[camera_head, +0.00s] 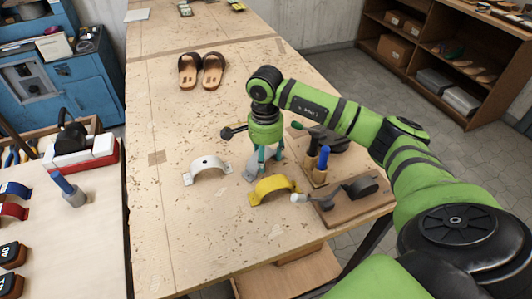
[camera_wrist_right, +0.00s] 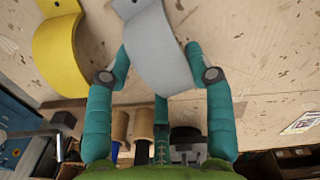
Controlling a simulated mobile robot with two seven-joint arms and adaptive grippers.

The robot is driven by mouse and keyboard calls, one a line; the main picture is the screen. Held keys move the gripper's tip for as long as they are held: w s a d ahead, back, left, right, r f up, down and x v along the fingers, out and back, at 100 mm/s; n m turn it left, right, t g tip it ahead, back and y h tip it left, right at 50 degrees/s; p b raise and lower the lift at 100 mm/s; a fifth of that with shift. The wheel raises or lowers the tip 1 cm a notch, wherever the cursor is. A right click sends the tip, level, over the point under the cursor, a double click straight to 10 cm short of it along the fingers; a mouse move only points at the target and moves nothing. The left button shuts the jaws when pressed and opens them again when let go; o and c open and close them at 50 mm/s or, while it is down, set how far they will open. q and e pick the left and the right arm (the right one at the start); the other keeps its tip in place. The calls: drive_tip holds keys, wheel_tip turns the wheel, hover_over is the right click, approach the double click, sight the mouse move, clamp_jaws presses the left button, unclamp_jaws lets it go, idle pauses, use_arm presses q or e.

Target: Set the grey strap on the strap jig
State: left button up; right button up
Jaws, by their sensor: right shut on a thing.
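The grey strap (camera_head: 250,167) is a curved band, partly hidden behind my right gripper (camera_head: 265,158) in the head view. In the right wrist view the grey strap (camera_wrist_right: 158,45) arches between the teal fingers of my right gripper (camera_wrist_right: 160,68), which is shut on it. I cannot tell whether it touches the table. A wooden board (camera_head: 350,208) with a dark rounded block and a lever stands to the right; it may be the strap jig, but I cannot tell for sure. My left gripper is not in view.
A yellow strap (camera_head: 272,187) lies close in front of the grey one, and a white strap (camera_head: 207,167) to its left. A blue-handled tool (camera_head: 323,158) stands in a wooden holder nearby. Sandals (camera_head: 201,70) lie farther back. The table's left part is clear.

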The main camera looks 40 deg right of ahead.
sight(266, 155)
drive_tip(key=shift+f, duration=0.15)
drive_tip(key=o, duration=0.9)
drive_tip(key=shift+c, duration=0.2)
wheel_tip(266, 155, up, 12)
drive_tip(key=b, duration=0.3)
drive_tip(key=shift+r, duration=0.2)
